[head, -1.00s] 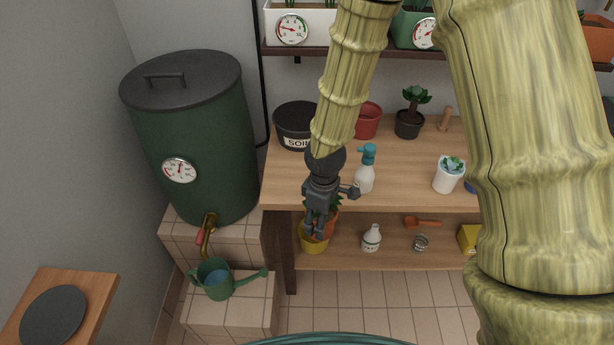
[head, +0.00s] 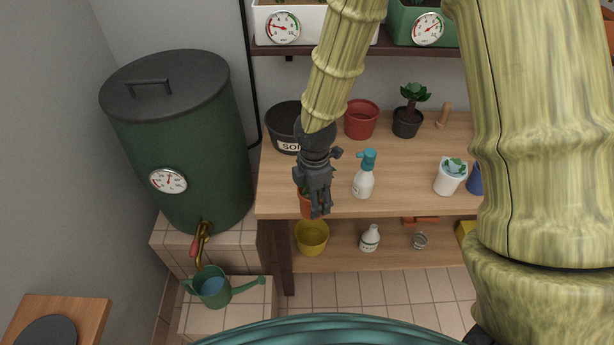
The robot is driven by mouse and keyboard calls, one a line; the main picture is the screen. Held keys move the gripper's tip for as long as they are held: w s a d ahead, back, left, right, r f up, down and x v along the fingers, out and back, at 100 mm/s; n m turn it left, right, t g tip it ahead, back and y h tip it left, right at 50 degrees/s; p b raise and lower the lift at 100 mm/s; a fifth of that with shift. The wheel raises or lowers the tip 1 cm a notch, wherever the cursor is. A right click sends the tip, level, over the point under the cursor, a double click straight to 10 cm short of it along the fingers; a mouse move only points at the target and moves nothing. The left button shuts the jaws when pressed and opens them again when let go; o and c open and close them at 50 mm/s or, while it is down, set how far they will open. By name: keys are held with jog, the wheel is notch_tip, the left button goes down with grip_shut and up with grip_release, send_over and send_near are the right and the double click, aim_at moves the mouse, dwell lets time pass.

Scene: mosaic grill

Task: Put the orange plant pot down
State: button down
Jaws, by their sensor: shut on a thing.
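My gripper (head: 320,208) points down at the left front edge of the wooden bench (head: 400,185). It is shut on the orange plant pot (head: 305,206), which holds a green plant. The fingers hide much of the pot and plant. The pot is held at about the height of the bench top's front edge in the picture; whether it touches the edge I cannot tell. The yellow pot (head: 311,238) stands on the lower shelf beneath it in the picture and looks empty.
On the bench top are a black soil bucket (head: 284,128), a red pot (head: 361,119), a spray bottle (head: 364,178), a potted plant (head: 407,122) and a white pot (head: 449,179). A white bottle (head: 370,239) stands on the lower shelf. The bench middle has free room.

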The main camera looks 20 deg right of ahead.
jog(key=w+p, duration=0.1)
jog(key=w, duration=0.2)
jog(key=w+d+p, duration=0.1)
jog(key=w, duration=0.3)
jog(key=w+f+p, duration=0.1)
jog(key=w, duration=0.2)
jog(key=shift+w+d, duration=0.3)
jog(key=shift+d, duration=0.1)
jog(key=shift+f+p, duration=0.75)
jog(key=shift+f, duration=1)
jog(key=shift+c, duration=1.1)
grip_release()
jog(key=shift+f, duration=0.1)
jog(key=shift+r, duration=0.2)
notch_tip(320, 180, up, 12)
jog(key=b, duration=0.3)
jog(key=shift+f, duration=0.1)
